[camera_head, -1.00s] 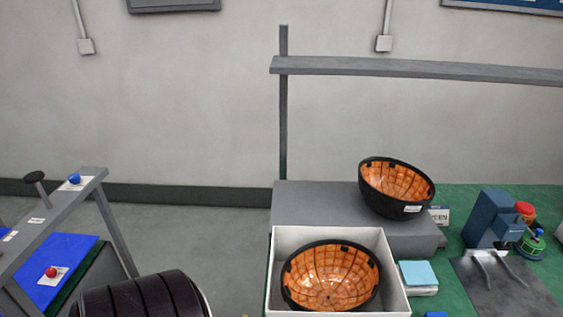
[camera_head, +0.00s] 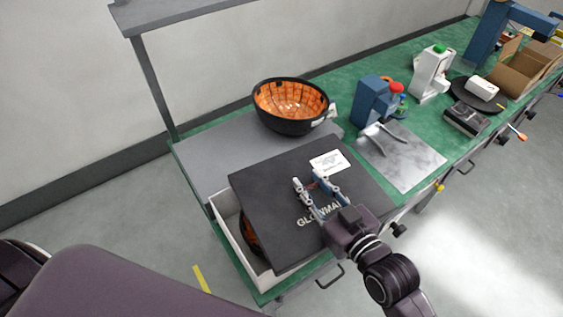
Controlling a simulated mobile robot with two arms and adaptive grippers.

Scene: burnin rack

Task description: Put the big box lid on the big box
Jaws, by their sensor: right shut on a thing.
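The big box (camera_head: 226,230) is white and stands near the front left edge of the green bench. Part of an orange-and-black bowl (camera_head: 250,236) shows inside it. The big box lid (camera_head: 265,190) is a dark flat panel with white lettering and a white label. It lies over most of the box, turned relative to it, leaving a strip of the box's left side uncovered. Whether the lid touches the rim, I cannot tell. My right gripper (camera_head: 309,179) is over the lid's middle, shut on it. My left gripper is out of view.
Behind the box, a second orange-and-black bowl (camera_head: 290,105) sits on a grey platform (camera_head: 210,152). A grey mat (camera_head: 408,158) and blue device (camera_head: 371,100) are to the right. An upright post (camera_head: 153,85) and shelf (camera_head: 180,10) rise at the back left.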

